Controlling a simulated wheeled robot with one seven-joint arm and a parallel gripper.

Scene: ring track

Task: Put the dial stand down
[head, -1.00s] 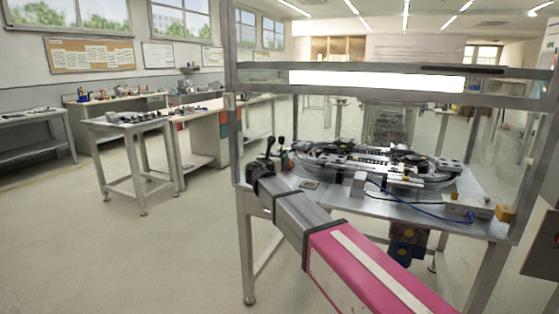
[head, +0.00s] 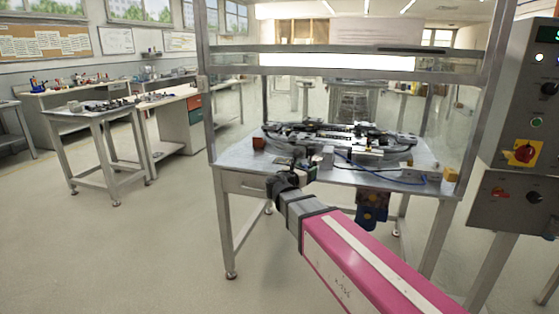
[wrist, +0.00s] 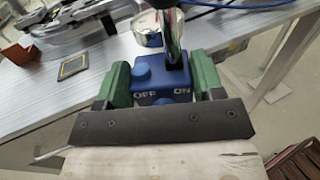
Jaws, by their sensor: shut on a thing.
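My gripper (wrist: 161,82) is shut on the dial stand's blue base (wrist: 162,70), its green fingers on either side. The base is marked OFF and ON, with a blue knob on the left. A shiny post rises from it, and a round silver dial (wrist: 147,32) shows at the top of the wrist view. In the head view my gripper (head: 298,172) is at the front edge of the steel table (head: 235,157), and the stand is small and dark there. I cannot tell whether the base touches the table.
A ring track (head: 345,138) fills the table's middle and back. A reddish-brown block (head: 258,143) sits at the left. A small dark square plate (wrist: 73,66) lies left of the stand. A blue cable (head: 365,170) runs along the right. A frame overhangs the table; a control panel (head: 520,130) stands right.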

